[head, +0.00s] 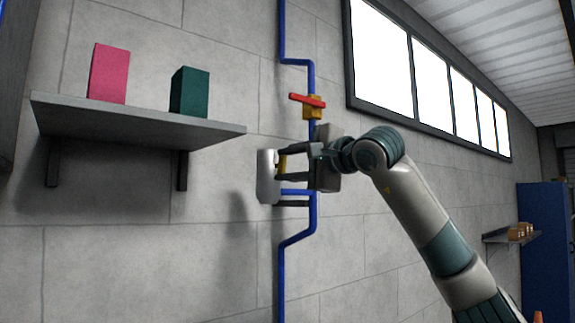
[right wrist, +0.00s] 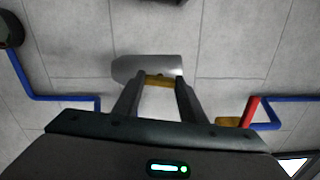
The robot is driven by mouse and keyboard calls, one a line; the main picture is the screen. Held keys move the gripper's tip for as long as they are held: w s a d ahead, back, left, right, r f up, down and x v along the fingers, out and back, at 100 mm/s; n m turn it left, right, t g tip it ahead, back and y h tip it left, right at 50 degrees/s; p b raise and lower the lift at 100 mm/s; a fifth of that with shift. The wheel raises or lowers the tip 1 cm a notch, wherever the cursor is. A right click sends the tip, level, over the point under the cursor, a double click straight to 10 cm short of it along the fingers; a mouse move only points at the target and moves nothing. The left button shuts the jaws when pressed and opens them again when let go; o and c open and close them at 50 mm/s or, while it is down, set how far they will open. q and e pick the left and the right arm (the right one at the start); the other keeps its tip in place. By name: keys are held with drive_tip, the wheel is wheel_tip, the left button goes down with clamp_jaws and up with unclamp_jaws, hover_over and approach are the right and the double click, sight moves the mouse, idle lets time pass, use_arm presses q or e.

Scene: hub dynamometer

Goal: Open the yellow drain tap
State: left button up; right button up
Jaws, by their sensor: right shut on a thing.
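The yellow tap (head: 282,163) is a small yellow piece beside a silver-grey cylinder (head: 267,178) on the wall pipe. In the right wrist view its yellow lever (right wrist: 158,80) runs across between my fingertips, in front of the silver body (right wrist: 145,66). My right gripper (head: 281,164) reaches in from the right and is shut on the yellow tap, one finger at each end of the visible yellow part. The fingers and the gripper body hide part of the tap, so its exact angle is hard to tell. My left gripper is not in view.
A blue pipe (head: 283,30) runs down the wall. A brass valve (head: 312,110) with a red lever (head: 307,100) sits just above my gripper. A grey shelf (head: 140,122) at the left holds a pink box (head: 109,74) and a green box (head: 189,92).

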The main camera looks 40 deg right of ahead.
drive_tip(key=o, duration=1.1)
drive_tip(key=shift+c, duration=0.2)
drive_tip(key=shift+s, duration=0.2)
drive_tip(key=shift+s+b, duration=0.3)
drive_tip(key=s+d+b, duration=0.1)
drive_tip(key=s+b, duration=0.4)
drive_tip(key=s, duration=1.1)
drive_tip(key=shift+s+d, duration=0.15)
drive_tip(key=shift+s, duration=0.1)
